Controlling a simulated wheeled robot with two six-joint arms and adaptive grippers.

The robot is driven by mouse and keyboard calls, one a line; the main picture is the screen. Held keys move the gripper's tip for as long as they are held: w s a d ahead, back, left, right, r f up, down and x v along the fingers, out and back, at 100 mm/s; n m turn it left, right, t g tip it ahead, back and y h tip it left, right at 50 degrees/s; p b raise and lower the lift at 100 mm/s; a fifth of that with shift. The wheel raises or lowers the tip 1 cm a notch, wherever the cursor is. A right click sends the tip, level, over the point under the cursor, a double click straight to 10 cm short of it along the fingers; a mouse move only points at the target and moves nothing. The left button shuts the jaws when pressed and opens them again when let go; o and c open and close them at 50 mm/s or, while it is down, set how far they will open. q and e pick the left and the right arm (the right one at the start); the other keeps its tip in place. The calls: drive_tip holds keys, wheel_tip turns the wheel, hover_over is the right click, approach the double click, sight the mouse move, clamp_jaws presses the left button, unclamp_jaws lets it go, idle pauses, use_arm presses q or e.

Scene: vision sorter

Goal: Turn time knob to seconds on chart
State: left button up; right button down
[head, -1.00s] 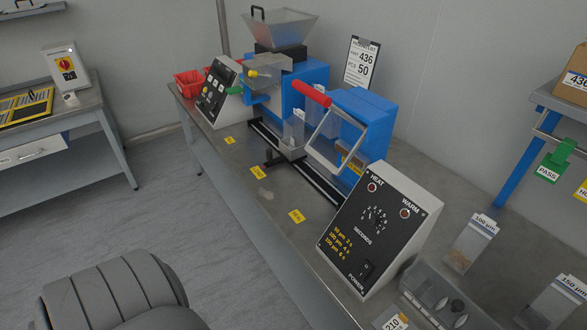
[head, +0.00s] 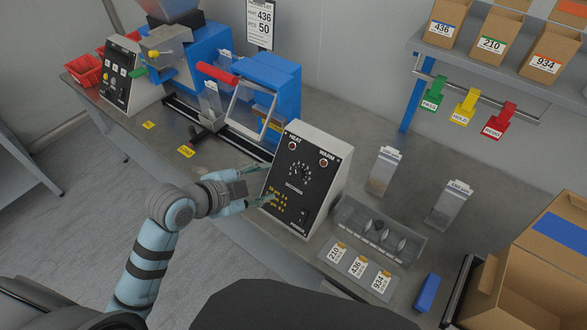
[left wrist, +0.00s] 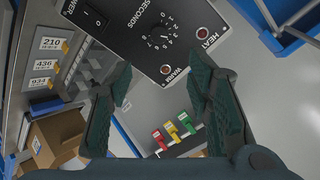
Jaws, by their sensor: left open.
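The sealer control box (head: 325,160) has a black sloped panel. The small dark time knob (head: 299,172) sits in a ring of numbers above the word SECONDS. The knob also shows upside down in the left wrist view (left wrist: 167,29); where it points is too small to tell. The yellow chart (head: 278,199) is lower on the panel, partly behind a finger. My left gripper (head: 264,184) is open and empty in front of the panel's left side. In the left wrist view its fingers (left wrist: 162,92) are spread wide, apart from the knob. My right gripper is not in view.
HEAT and WARM lamps sit above the knob, and a power switch (head: 303,216) below. The blue sealing machine (head: 272,85) stands behind left. An open carton (head: 530,285) is at lower right.

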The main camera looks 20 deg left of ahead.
sight(296, 175)
use_arm(q)
drive_tip(key=b+x, duration=0.2)
drive_tip(key=x, duration=1.2)
drive_tip(key=shift+a+f, duration=0.15)
clamp_jaws()
